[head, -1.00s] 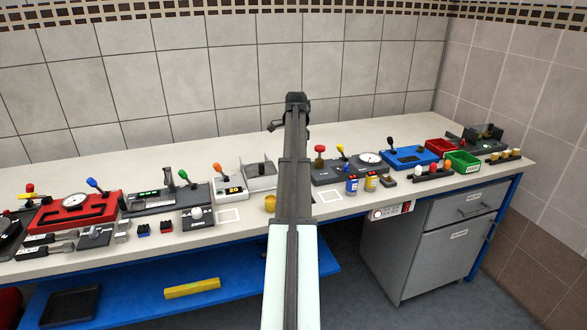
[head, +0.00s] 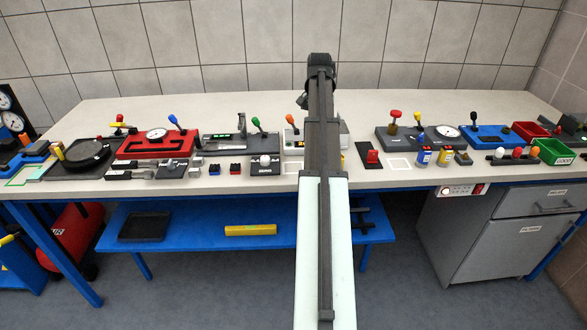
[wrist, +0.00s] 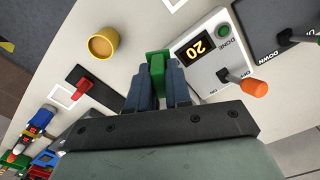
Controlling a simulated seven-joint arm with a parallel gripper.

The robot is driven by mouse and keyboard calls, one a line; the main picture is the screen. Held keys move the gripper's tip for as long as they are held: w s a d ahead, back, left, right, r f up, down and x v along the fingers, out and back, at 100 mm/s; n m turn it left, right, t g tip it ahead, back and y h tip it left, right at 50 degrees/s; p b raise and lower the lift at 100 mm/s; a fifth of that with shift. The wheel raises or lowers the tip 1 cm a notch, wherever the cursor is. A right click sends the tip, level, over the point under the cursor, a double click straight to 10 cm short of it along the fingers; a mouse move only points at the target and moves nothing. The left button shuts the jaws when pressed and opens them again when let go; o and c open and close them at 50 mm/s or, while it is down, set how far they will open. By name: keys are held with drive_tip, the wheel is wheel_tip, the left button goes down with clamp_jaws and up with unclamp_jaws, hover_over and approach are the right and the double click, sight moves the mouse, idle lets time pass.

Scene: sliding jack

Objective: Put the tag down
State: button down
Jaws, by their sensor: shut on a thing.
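My gripper (wrist: 158,80) is shut on a green piece, which I take to be the tag (wrist: 157,62). In the wrist view the tag sticks out between the two dark fingertips, beside the white box with the "20" display (wrist: 204,50). I cannot tell how high it is above the bench. In the head view my arm hides the gripper and the tag. One white square outline (head: 399,163) lies on the bench to the right of my arm, and another (head: 293,166) lies to its left.
A red lever on a dark plate (wrist: 85,84) and a yellow cup (wrist: 103,43) stand left of the gripper in the wrist view. An orange-knobbed lever (wrist: 253,88) is close on its right. Blue and yellow cans (head: 424,156) stand farther right on the bench (head: 230,108).

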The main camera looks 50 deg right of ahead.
drive_tip(key=w+a+n, duration=0.3)
drive_tip(key=w+a, duration=0.3)
drive_tip(key=a, duration=0.9)
drive_tip(key=w+a+n, duration=0.3)
drive_tip(key=w+a, duration=0.3)
drive_tip(key=a, duration=1)
drive_tip(key=w+a+n, duration=0.4)
drive_tip(key=w+a, duration=0.2)
drive_tip(key=a, duration=0.9)
drive_tip(key=s+d+m, duration=0.5)
drive_tip(key=d, duration=0.7)
drive_tip(key=s+d+m, duration=0.5)
drive_tip(key=d+m, duration=0.1)
drive_tip(key=d, duration=0.6)
drive_tip(key=s+d+m, duration=0.5)
drive_tip(key=d, duration=0.7)
drive_tip(key=shift+s+d+f+m, duration=0.15)
drive_tip(key=shift+f+m, duration=0.85)
drive_tip(key=shift+f, duration=0.6)
drive_tip(key=shift+s+d+f+m, duration=0.1)
drive_tip(key=shift+s+f+m, duration=0.1)
drive_tip(key=shift+f+m, duration=1.1)
drive_tip(key=shift+s+d+f+m, duration=0.15)
drive_tip(key=shift+f+m, duration=0.55)
drive_tip(key=shift+f, duration=1.2)
